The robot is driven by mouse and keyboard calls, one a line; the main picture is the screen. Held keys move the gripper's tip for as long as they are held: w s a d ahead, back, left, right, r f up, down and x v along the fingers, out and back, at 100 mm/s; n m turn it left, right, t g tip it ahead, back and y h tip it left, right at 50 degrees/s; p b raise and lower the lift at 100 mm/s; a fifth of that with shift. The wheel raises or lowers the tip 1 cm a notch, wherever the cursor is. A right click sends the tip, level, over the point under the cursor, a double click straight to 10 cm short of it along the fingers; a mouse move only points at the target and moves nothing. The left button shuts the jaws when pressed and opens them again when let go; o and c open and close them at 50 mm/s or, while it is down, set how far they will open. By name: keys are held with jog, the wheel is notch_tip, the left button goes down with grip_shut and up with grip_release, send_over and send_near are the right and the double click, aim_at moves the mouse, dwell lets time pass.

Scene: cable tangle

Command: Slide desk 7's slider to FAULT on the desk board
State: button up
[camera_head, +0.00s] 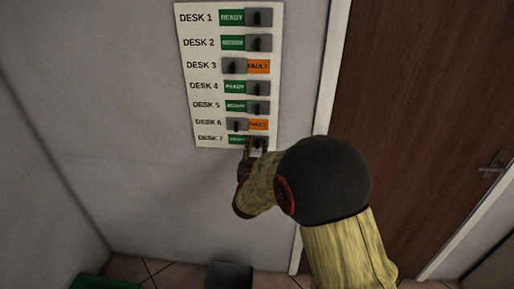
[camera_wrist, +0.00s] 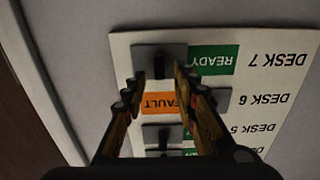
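The white desk board (camera_head: 187,75) hangs on the wall with labelled rows from DESK 1 down to DESK 7. Desk 7's slider (camera_head: 261,142) is the grey plate at the right of the bottom row, leaving green READY (camera_head: 237,139) uncovered. In the wrist view the board is upside down. Desk 7's slider (camera_wrist: 149,50) has a dark upright knob and sits beside green READY (camera_wrist: 213,60). My gripper (camera_wrist: 160,75) is open, one finger each side of the knob, with gaps showing; contact is not visible. In the head view my gripper (camera_head: 255,148) is at the bottom row, partly hidden by my arm.
Desk 6's slider (camera_head: 237,124) sits left beside orange FAULT (camera_head: 258,125), close to my fingers. Desk 3 also shows FAULT (camera_head: 258,66); the other rows show READY. A brown door (camera_head: 420,110) with a handle is at the right. A green container (camera_head: 105,282) is low at left.

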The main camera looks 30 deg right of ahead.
jog(key=shift+w+d, duration=0.2)
jog(key=shift+w, duration=0.1)
jog(key=shift+c, duration=0.4)
grip_shut()
jog(key=shift+a, duration=0.1)
dwell(0.4)
